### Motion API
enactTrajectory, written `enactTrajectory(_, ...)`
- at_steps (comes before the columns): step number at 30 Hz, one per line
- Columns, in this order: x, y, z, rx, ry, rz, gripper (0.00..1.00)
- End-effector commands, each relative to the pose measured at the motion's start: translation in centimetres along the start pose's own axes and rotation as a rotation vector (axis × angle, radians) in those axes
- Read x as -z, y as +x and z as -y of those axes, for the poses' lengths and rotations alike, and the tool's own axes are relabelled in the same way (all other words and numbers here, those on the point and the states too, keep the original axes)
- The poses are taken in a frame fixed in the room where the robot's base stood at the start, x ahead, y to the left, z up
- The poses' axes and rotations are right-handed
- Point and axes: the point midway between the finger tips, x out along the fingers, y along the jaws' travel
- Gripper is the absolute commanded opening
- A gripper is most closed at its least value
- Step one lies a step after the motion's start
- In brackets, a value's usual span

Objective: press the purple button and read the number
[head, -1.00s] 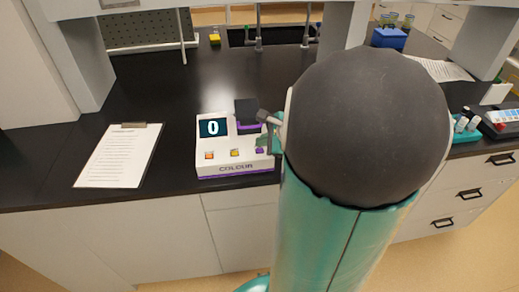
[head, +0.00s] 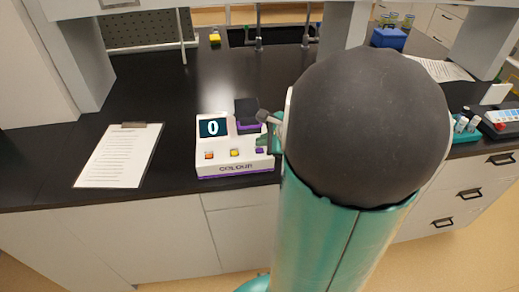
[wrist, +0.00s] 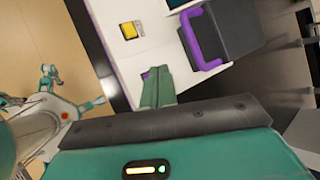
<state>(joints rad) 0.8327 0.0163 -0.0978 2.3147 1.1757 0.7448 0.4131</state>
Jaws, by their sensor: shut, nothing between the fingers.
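The white colour meter (head: 220,159) stands near the front edge of the black bench. Its screen (head: 212,127) reads 0. An orange button (head: 209,155), a yellow button (head: 234,153) and the purple button (head: 259,150) lie along its front. In the wrist view the purple button (wrist: 145,75) shows only as a sliver beside my gripper (wrist: 153,72). My gripper is shut and empty, with its tips at or just over that button. I cannot tell whether they touch it. The yellow button also shows in the wrist view (wrist: 130,30).
A dark sample holder with a purple rim (head: 247,112) rises at the meter's back right. A clipboard (head: 120,155) lies to the left, with clear bench between. A blue box (head: 389,37) stands at the back right. My arm hides the bench right of the meter.

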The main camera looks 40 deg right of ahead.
Motion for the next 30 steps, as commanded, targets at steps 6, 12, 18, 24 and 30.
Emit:
enactTrajectory(6, 0.0, 0.0, 0.0, 0.0, 0.0, 0.0, 0.0)
enactTrajectory(12, 0.0, 0.0, 0.0, 0.0, 0.0, 0.0, 0.0)
enactTrajectory(18, 0.03, 0.05, -0.04, 0.0, 0.0, 0.0, 0.0)
enactTrajectory(24, 0.38, 0.5, -0.39, -0.002, 0.001, 0.0, 0.0)
enactTrajectory(30, 0.46, 0.59, -0.43, 0.0, 0.0, 0.0, 0.0)
